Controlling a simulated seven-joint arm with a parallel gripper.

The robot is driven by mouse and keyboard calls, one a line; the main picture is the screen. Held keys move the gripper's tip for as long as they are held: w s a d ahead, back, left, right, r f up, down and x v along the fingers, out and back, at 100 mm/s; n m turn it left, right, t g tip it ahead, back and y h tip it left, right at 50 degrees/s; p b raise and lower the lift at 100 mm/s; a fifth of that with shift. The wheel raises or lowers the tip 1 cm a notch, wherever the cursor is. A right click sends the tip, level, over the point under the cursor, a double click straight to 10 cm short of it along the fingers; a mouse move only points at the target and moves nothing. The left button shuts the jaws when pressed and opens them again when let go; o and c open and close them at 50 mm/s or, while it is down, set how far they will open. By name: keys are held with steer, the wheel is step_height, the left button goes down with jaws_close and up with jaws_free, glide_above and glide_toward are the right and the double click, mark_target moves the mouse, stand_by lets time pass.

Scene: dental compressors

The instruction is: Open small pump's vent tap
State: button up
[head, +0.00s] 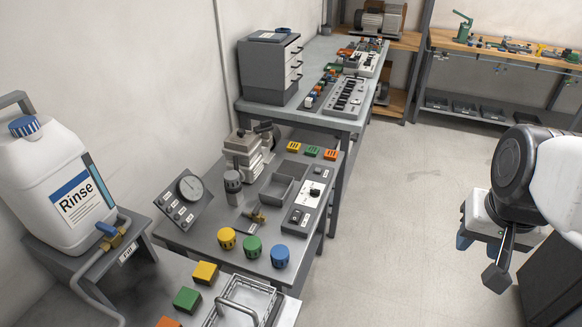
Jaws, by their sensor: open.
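A small grey pump (245,150) stands on the middle bench in the head view, with a ribbed grey cylinder (233,182) in front of it. A small brass tap-like fitting (257,216) sits low on the bench, in front of a grey open tray; it may be the vent tap, but its handle position is too small to tell. My gripper (481,258) is at the right over the floor, far from the pump and the fitting. It is open and empty, with its fingers pointing down.
A white Rinse jug (65,190) with a blue-handled brass tap (110,235) stands at left. A dial gauge (190,188), a switch panel (308,200) and yellow, green and blue knobs (252,246) surround the fitting. Floor between bench and gripper is clear.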

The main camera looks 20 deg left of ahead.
steer(key=w+a+f, duration=0.2)
steer(key=w+a, duration=0.8)
steer(key=w, duration=0.1)
steer(key=g, duration=0.2)
glide_toward(256, 208)
steer(key=shift+w+d+f, duration=0.25)
steer(key=shift+d+f, duration=0.05)
steer(key=shift+d, duration=0.1)
steer(key=shift+a+f, duration=0.3)
steer(key=shift+a, duration=0.1)
steer(key=shift+f, duration=0.1)
steer(key=shift+f, duration=3.8)
steer(key=shift+c, duration=0.4)
